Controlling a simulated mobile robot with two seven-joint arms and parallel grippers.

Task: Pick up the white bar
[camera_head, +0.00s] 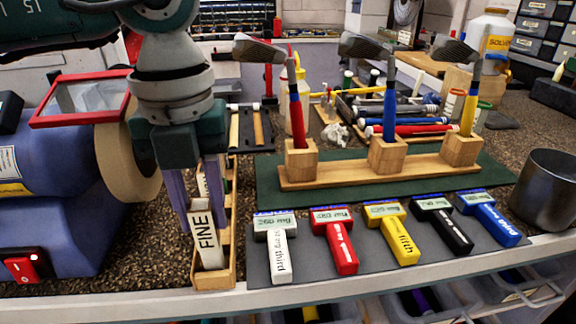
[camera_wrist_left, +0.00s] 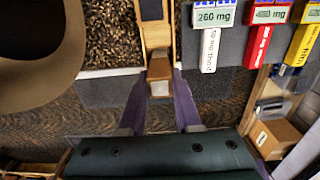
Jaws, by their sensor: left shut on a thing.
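The white bar (camera_head: 207,240), marked FINE, stands steeply in the front end of a narrow wooden tray (camera_head: 229,262). My left gripper (camera_head: 203,203) comes down from above, its purple fingers shut on the bar's upper part. In the left wrist view the gripper (camera_wrist_left: 161,75) has its fingers on both sides of a small block with a brown face and a pale end (camera_wrist_left: 160,88). The wooden tray (camera_wrist_left: 156,35) lies beyond it. Whether the bar's lower end touches the tray floor cannot be told. My right gripper is not in view.
A blue grinder (camera_head: 50,215) with a wheel (camera_head: 125,165) stands close at left. A grey mat (camera_head: 305,265) with several labelled coloured tools lies at right. Behind it, a wooden rack (camera_head: 345,175) holds three clubs. A metal cup (camera_head: 547,190) stands far right.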

